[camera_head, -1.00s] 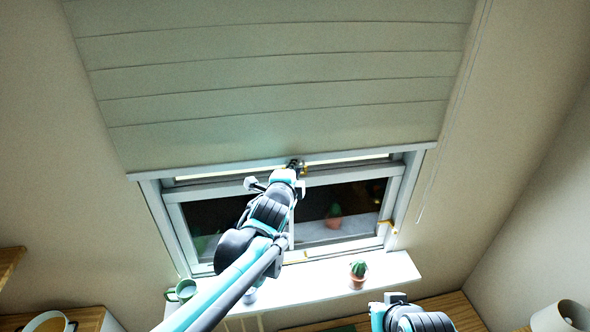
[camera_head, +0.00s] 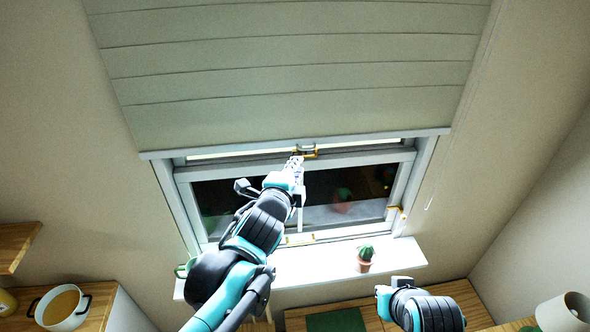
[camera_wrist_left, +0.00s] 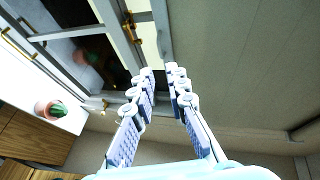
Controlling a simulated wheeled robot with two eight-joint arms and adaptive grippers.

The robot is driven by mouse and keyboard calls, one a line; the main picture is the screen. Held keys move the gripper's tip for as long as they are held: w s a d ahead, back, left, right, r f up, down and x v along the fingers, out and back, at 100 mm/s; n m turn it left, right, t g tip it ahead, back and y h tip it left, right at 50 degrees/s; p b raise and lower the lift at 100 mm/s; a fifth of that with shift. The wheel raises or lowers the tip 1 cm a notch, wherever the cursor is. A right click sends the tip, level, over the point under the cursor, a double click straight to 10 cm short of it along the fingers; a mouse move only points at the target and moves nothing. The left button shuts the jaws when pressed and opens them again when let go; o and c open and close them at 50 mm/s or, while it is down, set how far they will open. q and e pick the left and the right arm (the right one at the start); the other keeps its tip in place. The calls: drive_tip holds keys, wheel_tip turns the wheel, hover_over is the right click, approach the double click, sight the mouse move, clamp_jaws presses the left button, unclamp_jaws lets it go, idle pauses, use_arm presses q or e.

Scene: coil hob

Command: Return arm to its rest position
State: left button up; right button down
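My left arm reaches up from the bottom of the head view toward the window. My left gripper (camera_head: 296,164) is just below the brass latch (camera_head: 305,150) at the top of the window sash. In the left wrist view its two pale fingers (camera_wrist_left: 160,75) stand apart with a narrow empty gap between them. The latch (camera_wrist_left: 131,28) shows there beyond the fingertips, to the upper left. My right arm (camera_head: 425,308) shows at the lower right of the head view, with its gripper out of view.
The window sash (camera_head: 238,197) is beneath a lowered blind (camera_head: 290,80). The sill (camera_head: 310,268) holds a potted cactus (camera_head: 365,258) and a green mug (camera_head: 184,268). A pot (camera_head: 62,308) is at lower left and a white cylinder (camera_head: 565,312) at lower right. A pull cord hangs right.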

use_arm(q)
drive_tip(key=shift+s+a+r, duration=0.1)
drive_tip(key=shift+s, duration=0.4)
drive_tip(key=s+a+f+n+g+y+b, duration=0.1)
drive_tip(key=s+a+f+n+b, duration=0.4)
drive_tip(key=f+b, duration=0.6)
drive_tip(key=s+a+f+n+g+y+b, duration=0.1)
drive_tip(key=s+a+f+n+g+b, duration=0.3)
drive_tip(key=f, duration=1.9)
drive_tip(key=s+a+f+n+g+y+b, duration=0.1)
drive_tip(key=s+a+f+n+b, duration=0.4)
drive_tip(key=s+f+n+b, duration=0.5)
wheel_tip(320, 180, down, 8)
drive_tip(key=s+g+b, duration=0.1)
drive_tip(key=b, duration=0.8)
drive_tip(key=shift+a+g+b, duration=0.35)
drive_tip(key=shift+a+g, duration=0.05)
drive_tip(key=shift+s, duration=0.1)
drive_tip(key=shift+f, duration=0.1)
